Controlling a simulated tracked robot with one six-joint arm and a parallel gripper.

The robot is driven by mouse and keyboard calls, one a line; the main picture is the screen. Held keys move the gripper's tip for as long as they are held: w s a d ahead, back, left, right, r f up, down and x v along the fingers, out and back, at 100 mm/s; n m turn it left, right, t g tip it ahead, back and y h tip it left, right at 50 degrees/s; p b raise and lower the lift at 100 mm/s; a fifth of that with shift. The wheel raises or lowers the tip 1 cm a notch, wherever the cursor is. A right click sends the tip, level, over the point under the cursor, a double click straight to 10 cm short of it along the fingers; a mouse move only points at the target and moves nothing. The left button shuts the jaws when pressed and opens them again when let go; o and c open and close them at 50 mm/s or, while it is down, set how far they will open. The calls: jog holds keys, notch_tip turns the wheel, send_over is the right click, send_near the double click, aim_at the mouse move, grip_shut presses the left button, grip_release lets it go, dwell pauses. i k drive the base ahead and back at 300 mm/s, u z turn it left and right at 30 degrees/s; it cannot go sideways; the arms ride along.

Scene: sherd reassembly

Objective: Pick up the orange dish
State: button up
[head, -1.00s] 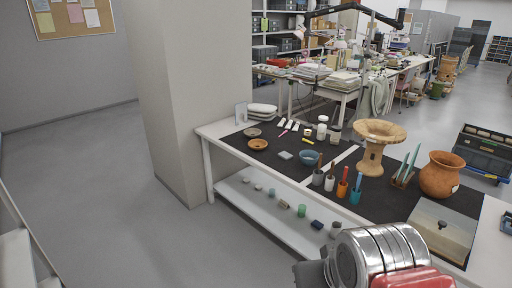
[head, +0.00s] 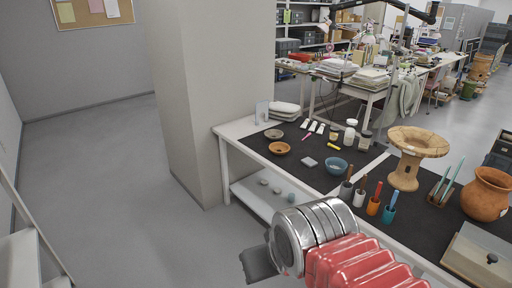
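The orange dish (head: 279,148) is a small shallow bowl on the dark mat (head: 300,168), near the left end of the white table. A grey-brown dish (head: 273,133) lies just behind it. My gripper (head: 257,264) shows as a dark grey part at the lower middle, in front of the table and well apart from the dish. Its fingers cannot be made out.
A blue bowl (head: 336,167) and a grey block (head: 308,162) lie right of the dish. Several tool cups, including an orange cup (head: 374,205), stand along the front edge. A tall clay stand (head: 408,165) is further right. A pillar (head: 215,100) adjoins the table's left end.

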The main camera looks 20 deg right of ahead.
aim_at(284, 148)
jog(key=u, duration=0.5)
jog(key=i, duration=2.2)
jog(key=z, duration=0.6)
jog(key=i, duration=0.6)
jog(key=z, duration=0.8)
jog(key=i, duration=0.5)
jog(key=z, duration=0.3)
